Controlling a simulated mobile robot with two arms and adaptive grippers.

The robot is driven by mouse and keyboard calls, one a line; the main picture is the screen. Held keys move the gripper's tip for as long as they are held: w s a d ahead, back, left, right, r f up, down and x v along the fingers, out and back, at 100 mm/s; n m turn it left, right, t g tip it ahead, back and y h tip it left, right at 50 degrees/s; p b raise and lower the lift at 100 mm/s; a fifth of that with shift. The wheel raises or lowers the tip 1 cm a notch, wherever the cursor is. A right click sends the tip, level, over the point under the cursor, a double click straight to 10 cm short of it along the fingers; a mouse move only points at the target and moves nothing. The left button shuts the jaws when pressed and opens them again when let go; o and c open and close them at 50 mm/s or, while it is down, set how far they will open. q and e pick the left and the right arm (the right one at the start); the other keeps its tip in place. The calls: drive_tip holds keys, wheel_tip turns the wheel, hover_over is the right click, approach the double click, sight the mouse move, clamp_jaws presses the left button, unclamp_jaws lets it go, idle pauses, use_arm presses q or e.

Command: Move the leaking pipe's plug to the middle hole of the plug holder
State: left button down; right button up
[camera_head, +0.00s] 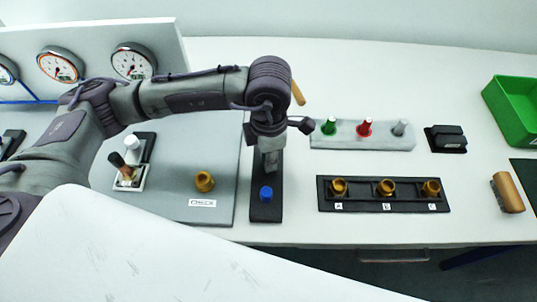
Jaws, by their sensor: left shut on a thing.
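My left gripper (269,160) points down over a long black block (266,214), above its middle-to-far part. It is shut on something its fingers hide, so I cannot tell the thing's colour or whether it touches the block. A blue plug (266,193) stands at the block's near part, just in front of the gripper. A pale grey strip (390,143) bears a green plug (329,126), a red plug (365,127) and a grey plug (400,128). A black rack (362,206) marked with letters holds three brass fittings (386,188). My right gripper is not in view.
A grey board (170,207) bears a brass fitting (204,181) by a "CHECK" label and a small white stand (130,180). Gauges (133,62) stand at the back left. A black box (446,138), wooden-backed block (509,192) and green bin (515,110) lie right.

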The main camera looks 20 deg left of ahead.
use_arm(q)
drive_tip(key=shift+f+b, duration=0.35)
drive_tip(key=shift+b, duration=0.05)
drive_tip(key=c, duration=0.9)
unclamp_jaws()
wheel_tip(320, 180, up, 12)
drive_tip(key=shift+r, duration=0.1)
